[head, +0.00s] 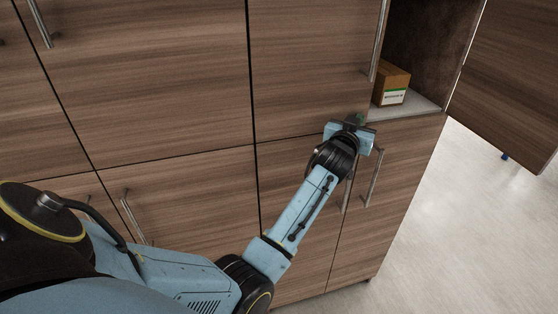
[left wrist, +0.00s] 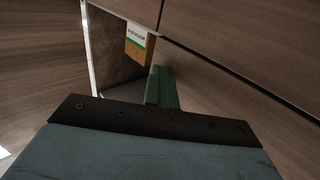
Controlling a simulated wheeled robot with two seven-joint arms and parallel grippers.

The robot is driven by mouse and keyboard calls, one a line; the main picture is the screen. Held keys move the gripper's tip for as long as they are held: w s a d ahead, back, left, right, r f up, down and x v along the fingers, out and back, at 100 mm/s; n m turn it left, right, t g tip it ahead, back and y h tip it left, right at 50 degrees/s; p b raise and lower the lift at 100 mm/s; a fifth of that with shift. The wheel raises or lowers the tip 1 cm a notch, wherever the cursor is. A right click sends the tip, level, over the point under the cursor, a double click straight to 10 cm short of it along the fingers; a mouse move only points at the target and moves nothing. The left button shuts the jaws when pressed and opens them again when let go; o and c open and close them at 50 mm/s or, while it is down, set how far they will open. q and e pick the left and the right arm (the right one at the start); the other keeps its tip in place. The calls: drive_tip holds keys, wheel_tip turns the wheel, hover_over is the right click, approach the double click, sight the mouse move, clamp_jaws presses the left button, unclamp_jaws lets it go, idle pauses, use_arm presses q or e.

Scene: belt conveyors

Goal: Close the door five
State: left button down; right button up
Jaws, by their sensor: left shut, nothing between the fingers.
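One wood-grain cabinet door (head: 515,75) stands swung open at the right of the head view. No number shows on it, so I cannot tell by marking that it is door five. It seems to be the panel at the left of the left wrist view (left wrist: 40,60). My left gripper (head: 352,121) is shut and empty, in front of the cabinet at the lower edge of the open compartment, left of the open door and apart from it. Its closed green fingers show in the left wrist view (left wrist: 162,88). My right gripper is not in view.
A brown box (head: 393,85) with a white and green label sits on the light shelf (head: 415,108) inside the open compartment. Shut doors with metal bar handles (head: 373,178) surround it. Pale floor (head: 455,215) lies clear at the right, below the open door.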

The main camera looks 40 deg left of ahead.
use_arm(q)
drive_tip(key=s+d, duration=0.2)
drive_tip(key=s, duration=1.1)
drive_tip(key=shift+d, duration=0.3)
